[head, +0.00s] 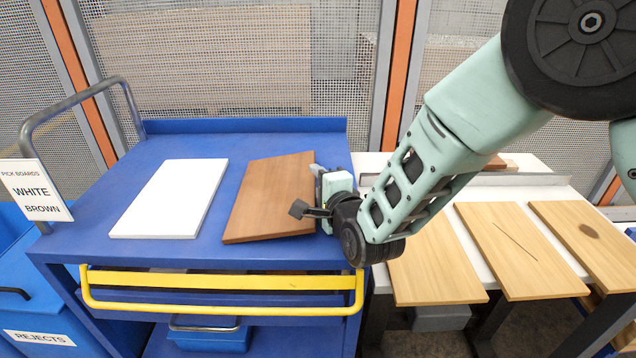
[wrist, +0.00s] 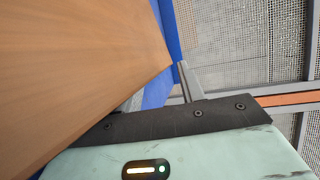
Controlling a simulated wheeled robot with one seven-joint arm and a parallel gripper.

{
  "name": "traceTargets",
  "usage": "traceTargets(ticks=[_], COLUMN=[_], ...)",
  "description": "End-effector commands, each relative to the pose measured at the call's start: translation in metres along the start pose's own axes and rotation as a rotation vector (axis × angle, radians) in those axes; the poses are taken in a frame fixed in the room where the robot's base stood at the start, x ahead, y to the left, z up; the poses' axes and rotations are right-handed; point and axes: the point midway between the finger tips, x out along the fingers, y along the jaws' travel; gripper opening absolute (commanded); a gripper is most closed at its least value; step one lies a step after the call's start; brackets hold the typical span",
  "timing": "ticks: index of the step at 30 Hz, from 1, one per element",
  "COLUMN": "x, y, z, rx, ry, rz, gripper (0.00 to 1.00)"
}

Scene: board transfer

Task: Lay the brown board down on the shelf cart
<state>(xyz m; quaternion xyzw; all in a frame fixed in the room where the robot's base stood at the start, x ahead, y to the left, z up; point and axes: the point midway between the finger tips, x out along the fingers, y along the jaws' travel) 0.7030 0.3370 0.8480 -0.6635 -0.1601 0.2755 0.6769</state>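The brown board (head: 270,197) is over the blue shelf cart's top (head: 130,176), right of the white board (head: 172,198). Its right edge is at my gripper (head: 319,190), which appears shut on that edge; the fingertips are mostly hidden. The board looks slightly tilted, and I cannot tell whether its left side touches the cart. In the wrist view the brown board (wrist: 70,70) fills the left side, close to the gripper body.
A sign (head: 35,190) reads "PICK BOARDS WHITE BROWN". A yellow bar (head: 220,281) runs along the cart's front. A blue rejects bin (head: 40,310) stands at lower left. Light wooden boards (head: 520,250) lie on a white table at right. Mesh fencing stands behind.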

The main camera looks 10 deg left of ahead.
Motion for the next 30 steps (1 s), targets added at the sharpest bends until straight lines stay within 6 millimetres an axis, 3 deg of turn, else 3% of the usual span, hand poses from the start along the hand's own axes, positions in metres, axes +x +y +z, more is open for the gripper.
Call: traceTargets(ticks=[1, 30], x=[-0.002, -0.006], y=[0.017, 0.003], z=[0.0, 0.0], rx=[0.003, 0.001], ry=[-0.001, 0.02], rz=[0.033, 0.292], gripper=[0.38, 0.38])
